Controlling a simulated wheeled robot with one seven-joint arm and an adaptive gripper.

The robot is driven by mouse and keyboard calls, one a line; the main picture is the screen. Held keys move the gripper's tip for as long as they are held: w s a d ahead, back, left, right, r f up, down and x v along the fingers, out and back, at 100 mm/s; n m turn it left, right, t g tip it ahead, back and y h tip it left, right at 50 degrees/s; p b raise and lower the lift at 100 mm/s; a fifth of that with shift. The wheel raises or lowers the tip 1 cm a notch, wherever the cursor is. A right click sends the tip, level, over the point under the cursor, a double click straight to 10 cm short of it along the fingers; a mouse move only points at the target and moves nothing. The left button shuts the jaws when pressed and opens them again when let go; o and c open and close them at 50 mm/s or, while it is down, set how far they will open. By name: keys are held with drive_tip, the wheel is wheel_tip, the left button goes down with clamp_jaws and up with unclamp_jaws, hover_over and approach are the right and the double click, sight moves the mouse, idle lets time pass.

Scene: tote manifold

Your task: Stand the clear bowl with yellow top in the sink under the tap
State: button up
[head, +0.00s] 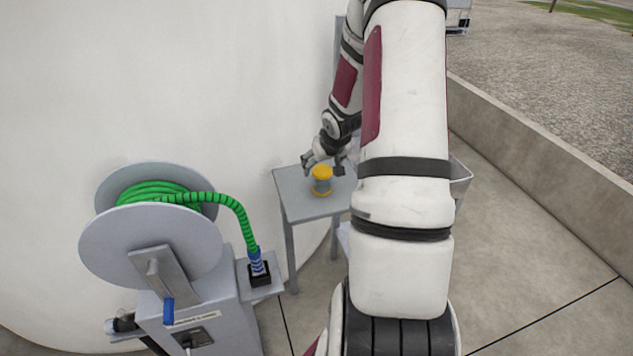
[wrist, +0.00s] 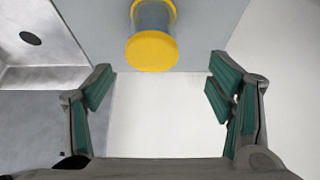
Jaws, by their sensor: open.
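The clear bowl with yellow top (head: 322,186) stands upright on a small grey table. It has a yellow band at its base too. In the wrist view the bowl (wrist: 153,16) is at the top middle, beyond my fingertips. My gripper (head: 324,167) is open beside the bowl at the table's far side. In the wrist view my gripper (wrist: 162,82) has its fingers spread wide with nothing between them. A grey basin with a dark round drain, which looks like the sink (wrist: 70,76), shows at the left. I cannot make out the tap.
The grey table (head: 293,190) has bare room left of the bowl. A pale basin edge (head: 461,172) shows right of my arm, which hides most of it. A reel with green hose (head: 150,235) stands at the left front. A pale curved wall (head: 200,80) rises behind.

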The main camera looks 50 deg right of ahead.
sight(320, 171)
drive_tip(key=x, duration=0.4)
drive_tip(key=shift+s+d+x, duration=0.1)
drive_tip(key=shift+d+x, duration=0.05)
drive_tip(key=shift+x, duration=0.8)
drive_tip(key=shift+s+d+x, duration=0.1)
drive_tip(key=shift+d+x, duration=0.05)
drive_tip(key=shift+x, duration=0.8)
drive_tip(key=shift+s+d+x, duration=0.1)
drive_tip(key=shift+d+x, duration=0.05)
drive_tip(key=shift+x, duration=0.8)
drive_tip(key=c, duration=1.4)
drive_tip(key=shift+c, duration=0.2)
